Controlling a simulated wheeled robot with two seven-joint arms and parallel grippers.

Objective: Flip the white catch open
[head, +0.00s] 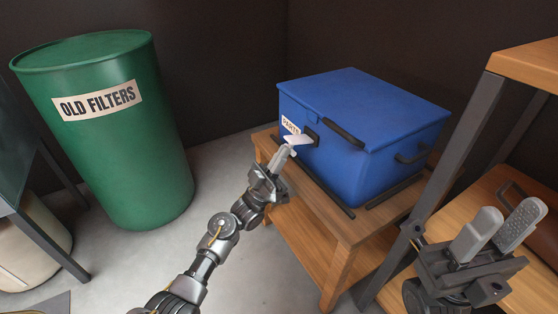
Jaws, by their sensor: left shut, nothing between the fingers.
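The fingertips partly cover the catch's near end. My right gripper (508,212) is open and empty at the lower right, well away from the box.
The box has a black front handle (343,132) and a side handle (411,155), and stands on a wooden table (347,228). A green drum (130,165) labelled OLD FILTERS stands at left. A wooden shelf unit (530,65) with grey posts is at right. Grey floor lies between drum and table.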

